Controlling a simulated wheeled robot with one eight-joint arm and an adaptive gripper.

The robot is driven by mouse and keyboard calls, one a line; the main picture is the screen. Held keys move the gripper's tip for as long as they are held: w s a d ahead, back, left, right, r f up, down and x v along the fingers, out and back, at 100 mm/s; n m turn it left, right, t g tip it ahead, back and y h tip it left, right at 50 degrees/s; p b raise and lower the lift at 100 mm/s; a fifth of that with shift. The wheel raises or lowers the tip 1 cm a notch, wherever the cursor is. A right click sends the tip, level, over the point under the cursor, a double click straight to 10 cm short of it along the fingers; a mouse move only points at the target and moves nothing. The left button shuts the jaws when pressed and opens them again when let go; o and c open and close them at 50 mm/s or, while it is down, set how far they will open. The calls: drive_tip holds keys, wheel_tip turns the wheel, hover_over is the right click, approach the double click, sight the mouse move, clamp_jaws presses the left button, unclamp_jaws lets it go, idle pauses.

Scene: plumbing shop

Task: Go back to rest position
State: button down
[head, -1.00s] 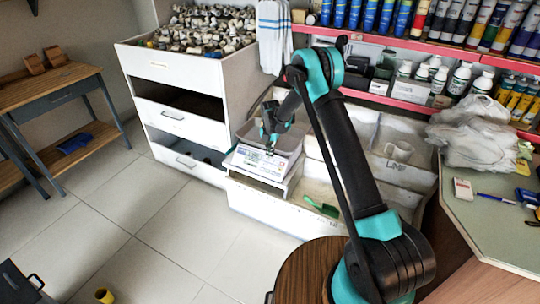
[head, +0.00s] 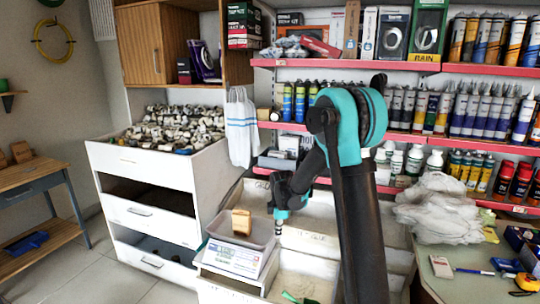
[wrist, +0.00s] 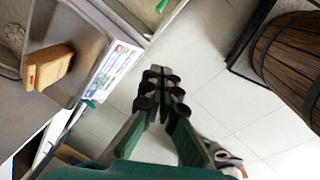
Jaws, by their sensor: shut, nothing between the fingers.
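My gripper (head: 280,222) hangs from the folded arm, just right of the weighing scale (head: 233,257). It is shut and empty. In the wrist view its fingertips (wrist: 160,85) meet over the pale floor. A small wooden block (head: 241,222) sits in the tray (head: 262,233) on top of the scale. The block also shows in the wrist view (wrist: 48,67) at the left, apart from the fingers. My upper arm hides part of the bins and shelves behind it.
A white drawer cabinet (head: 140,162) full of pipe fittings stands to the left. Red-edged shelves (head: 400,137) with bottles and tubes run behind. A wooden barrel (wrist: 290,60) shows in the wrist view.

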drive_tip(key=s+d+r+m+t, duration=0.1)
drive_tip(key=s+d+r+m, duration=0.2)
drive_tip(key=s+d+m, duration=0.3)
drive_tip(key=s+d+r+m, duration=0.3)
drive_tip(key=s+d+m, duration=0.15)
drive_tip(key=s, duration=0.45)
drive_tip(key=s+d+f+m, duration=0.1)
drive_tip(key=s+d+m, duration=0.1)
drive_tip(key=s+m, duration=0.2)
drive_tip(key=s+d+f+m+t, duration=0.1)
drive_tip(key=s+d+m, duration=0.2)
drive_tip(key=s, duration=0.7)
drive_tip(key=shift+s+d+f+m+t, duration=0.2)
drive_tip(key=shift+d+f+m+t, duration=0.15)
drive_tip(key=shift+m, duration=0.7)
